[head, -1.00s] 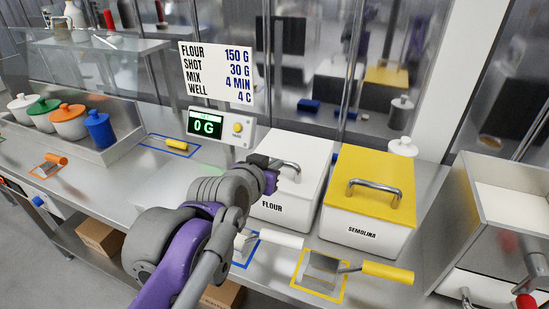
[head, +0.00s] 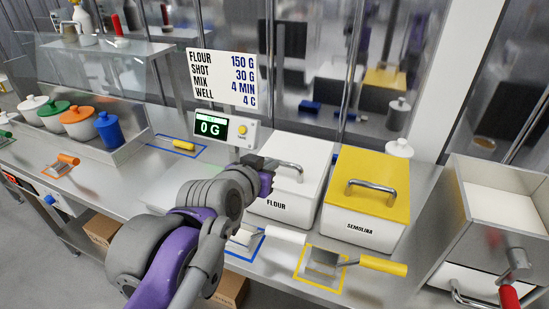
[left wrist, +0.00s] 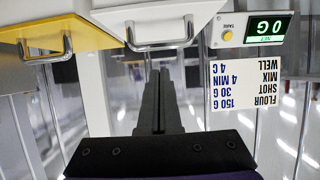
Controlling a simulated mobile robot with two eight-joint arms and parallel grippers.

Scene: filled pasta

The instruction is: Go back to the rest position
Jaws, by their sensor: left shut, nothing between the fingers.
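My left gripper (head: 268,163) is shut and empty. In the head view it shows in front of the white lidded flour bin (head: 307,183), by the left end of its metal handle (head: 287,167). In the left wrist view the closed dark fingers (left wrist: 159,75) point toward the flour bin handle (left wrist: 160,46). I cannot tell whether they touch it. My left forearm covers part of the counter and the bin's left side. My right gripper is not in view.
The yellow-lidded semolina bin (head: 368,198) stands right of the flour bin. A yellow-handled scoop (head: 375,265) and a white-handled scoop (head: 283,234) lie in front. A scale display (head: 224,130) reads 0 G. A metal box (head: 500,215) stands at right.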

